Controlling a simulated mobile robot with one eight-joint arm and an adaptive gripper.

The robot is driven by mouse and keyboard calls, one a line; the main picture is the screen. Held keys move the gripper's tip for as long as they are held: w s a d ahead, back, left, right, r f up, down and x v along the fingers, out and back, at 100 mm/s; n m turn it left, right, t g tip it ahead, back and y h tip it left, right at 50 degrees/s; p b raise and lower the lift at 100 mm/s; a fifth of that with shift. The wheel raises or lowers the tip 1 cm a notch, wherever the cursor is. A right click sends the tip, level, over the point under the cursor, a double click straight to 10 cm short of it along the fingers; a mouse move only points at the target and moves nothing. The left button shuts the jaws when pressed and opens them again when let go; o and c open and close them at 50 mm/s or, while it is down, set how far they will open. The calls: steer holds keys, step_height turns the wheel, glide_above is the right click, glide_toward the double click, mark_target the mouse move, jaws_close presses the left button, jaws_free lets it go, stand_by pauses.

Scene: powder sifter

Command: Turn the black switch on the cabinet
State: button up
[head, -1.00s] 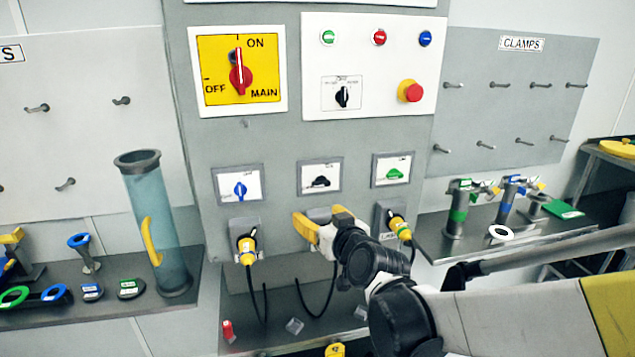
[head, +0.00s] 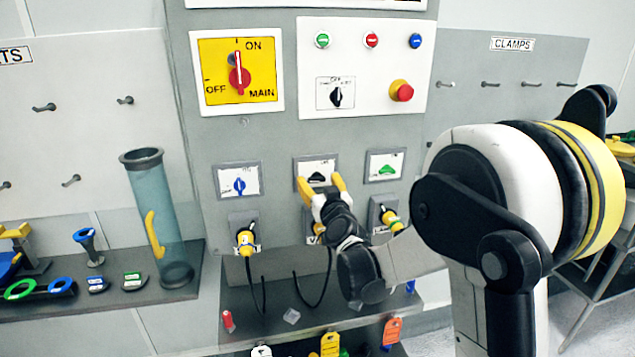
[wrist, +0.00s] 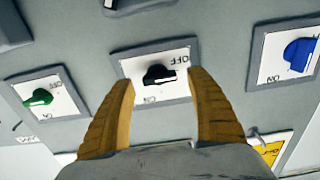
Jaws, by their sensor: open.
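The black switch (head: 317,178) is the middle one in a row of three on the grey cabinet (head: 285,135), on a white plate with a grey frame. My gripper (head: 320,182) is in front of it, its yellow fingers spread to either side of the knob. In the wrist view the black switch (wrist: 158,75) shows between the fingertips of my open gripper (wrist: 161,79), with OFF and ON labels upside down. The knob lies roughly sideways there. I cannot tell whether the fingers touch it.
A blue switch (head: 239,186) and a green switch (head: 387,170) flank it. Yellow plugs with black cables (head: 246,238) sit below. Above are the yellow main switch plate (head: 262,90) and a white panel (head: 375,60) with buttons and another black selector (head: 336,97).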

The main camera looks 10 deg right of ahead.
steer(key=shift+w, duration=0.4)
steer(key=c, duration=1.2)
steer(key=shift+m, duration=0.4)
steer(key=m+b, duration=0.1)
steer(key=m, duration=0.3)
steer(key=shift+d, duration=0.15)
steer(key=m+b, duration=0.1)
steer(key=m, duration=0.3)
steer(key=shift+d, duration=0.1)
steer(key=m, duration=0.5)
steer(key=shift+b, duration=0.3)
steer(key=shift+d+m, duration=0.1)
steer(key=shift+m, duration=1.9)
